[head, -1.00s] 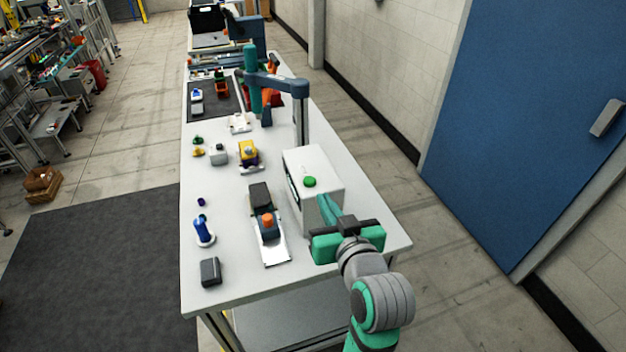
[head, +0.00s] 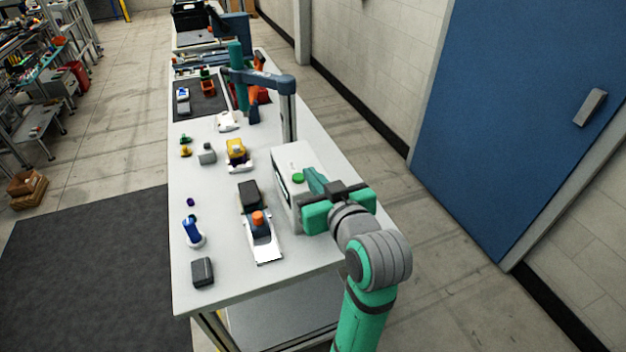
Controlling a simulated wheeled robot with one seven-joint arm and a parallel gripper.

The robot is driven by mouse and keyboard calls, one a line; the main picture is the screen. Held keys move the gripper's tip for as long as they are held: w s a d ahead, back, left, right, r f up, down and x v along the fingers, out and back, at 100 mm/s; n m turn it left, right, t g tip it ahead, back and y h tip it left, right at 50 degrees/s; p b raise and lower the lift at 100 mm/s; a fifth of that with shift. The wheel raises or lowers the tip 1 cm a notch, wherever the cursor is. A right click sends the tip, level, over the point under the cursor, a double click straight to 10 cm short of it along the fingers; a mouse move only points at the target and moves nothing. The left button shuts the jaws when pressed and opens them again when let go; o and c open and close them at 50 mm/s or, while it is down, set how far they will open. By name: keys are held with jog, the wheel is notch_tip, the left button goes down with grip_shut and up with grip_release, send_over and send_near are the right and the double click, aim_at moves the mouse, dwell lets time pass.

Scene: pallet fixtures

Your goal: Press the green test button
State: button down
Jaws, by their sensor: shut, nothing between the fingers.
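The green test button (head: 298,178) sits on top of a white box (head: 283,156) at the right side of the white table. My gripper (head: 312,178) is shut and empty. Its green fingers reach over the top of the box, with the tips just right of the button in the picture. I cannot tell whether the tips touch the button or how high they are above the box. My gripper and wrist hide the right and near parts of the box.
A pallet fixture with an orange knob (head: 258,218) lies left of the box. A post with a dark arm (head: 288,105) stands behind the box. A dark grey block (head: 202,271) and a blue-white item (head: 193,232) are at the front left. Bare table (head: 215,215) lies between.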

send_over(302, 187)
jog(key=shift+s+d+f, duration=0.1)
jog(key=shift+s+f, duration=0.1)
jog(key=shift+f, duration=0.65)
jog(key=f, duration=0.3)
jog(key=shift+w, duration=0.25)
jog(key=shift+a+f, duration=0.2)
jog(key=shift+f, duration=0.25)
jog(key=shift+s+d+f, duration=0.1)
